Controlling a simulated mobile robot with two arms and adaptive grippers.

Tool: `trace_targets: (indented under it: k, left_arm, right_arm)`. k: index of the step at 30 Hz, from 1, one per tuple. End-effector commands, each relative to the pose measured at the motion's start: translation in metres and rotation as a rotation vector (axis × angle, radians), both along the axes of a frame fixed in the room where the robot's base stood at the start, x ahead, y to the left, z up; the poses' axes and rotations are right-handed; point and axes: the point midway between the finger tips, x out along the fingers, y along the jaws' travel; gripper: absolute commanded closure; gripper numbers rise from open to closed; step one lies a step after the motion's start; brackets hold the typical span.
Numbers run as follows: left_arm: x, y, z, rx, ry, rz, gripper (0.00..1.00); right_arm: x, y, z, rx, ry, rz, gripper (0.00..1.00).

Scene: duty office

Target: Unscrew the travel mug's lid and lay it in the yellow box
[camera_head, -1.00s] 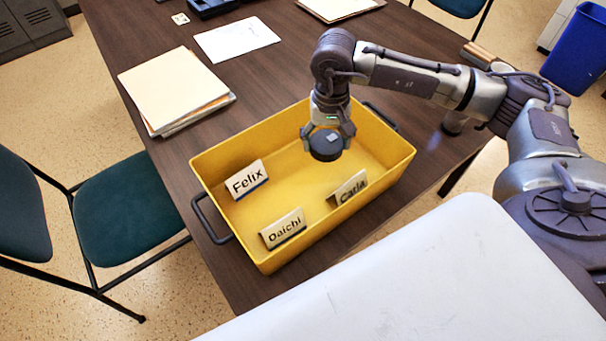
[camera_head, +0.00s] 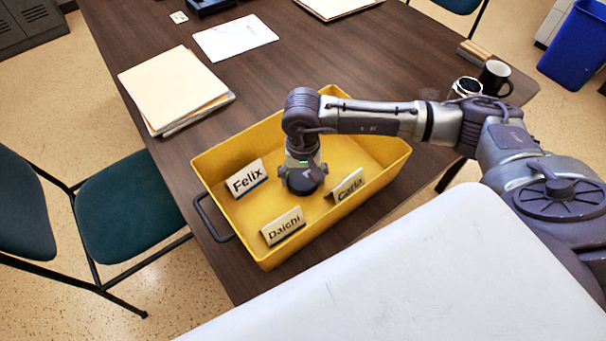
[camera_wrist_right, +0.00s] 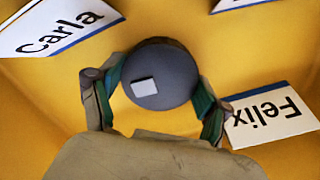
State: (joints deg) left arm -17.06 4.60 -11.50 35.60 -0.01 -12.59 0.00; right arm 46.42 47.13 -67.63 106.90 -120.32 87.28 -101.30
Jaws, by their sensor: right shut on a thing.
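The yellow box (camera_head: 215,157) stands on the dark table. My right gripper (camera_head: 302,181) is down inside it, shut on the round dark lid (camera_head: 304,183). In the right wrist view the lid (camera_wrist_right: 163,77) sits between the two fingers, with a small pale square on top, over the yellow floor. I cannot tell whether the lid touches the floor. A silvery-rimmed cup (camera_head: 465,87) at the table's right end, partly behind my arm, may be the open travel mug. My left gripper is not in view.
Name signs stand in the box: Felix (camera_head: 247,179), Daichi (camera_head: 284,226) and Carla (camera_head: 346,188). The lid is between Felix and Carla. A black mug (camera_head: 494,78) stands at the right end. Folders (camera_head: 174,88) and paper (camera_head: 235,37) lie left of and behind the box.

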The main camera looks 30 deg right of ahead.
Motion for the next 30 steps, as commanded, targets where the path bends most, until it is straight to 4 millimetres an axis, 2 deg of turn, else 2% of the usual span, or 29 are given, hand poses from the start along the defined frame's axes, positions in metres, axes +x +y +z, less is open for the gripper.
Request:
trace_targets:
  k: [4, 5, 8, 17, 22, 26, 30]
  left_arm:
    - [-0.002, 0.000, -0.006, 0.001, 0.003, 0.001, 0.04]
    - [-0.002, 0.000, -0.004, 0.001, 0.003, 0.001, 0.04]
    - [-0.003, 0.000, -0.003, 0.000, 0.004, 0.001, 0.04]
    - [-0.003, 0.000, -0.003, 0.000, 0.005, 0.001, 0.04]
    - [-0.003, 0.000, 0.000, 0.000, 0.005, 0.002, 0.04]
    - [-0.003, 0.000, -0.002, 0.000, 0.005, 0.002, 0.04]
    - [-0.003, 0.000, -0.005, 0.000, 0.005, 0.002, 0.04]
  right_arm:
    - [0.000, 0.000, -0.004, 0.000, 0.000, 0.000, 0.65]
    - [0.000, 0.000, -0.002, 0.000, 0.000, 0.000, 0.18]
    - [0.000, 0.000, -0.002, 0.000, 0.000, 0.000, 0.02]
    - [0.000, 0.000, -0.002, 0.000, 0.000, 0.000, 0.00]
    - [0.001, 0.000, 0.006, 0.001, -0.003, 0.000, 0.00]
    - [0.002, 0.000, 0.028, 0.002, -0.006, 0.000, 0.00]
    - [0.002, 0.000, 0.059, 0.001, -0.006, 0.000, 0.00]
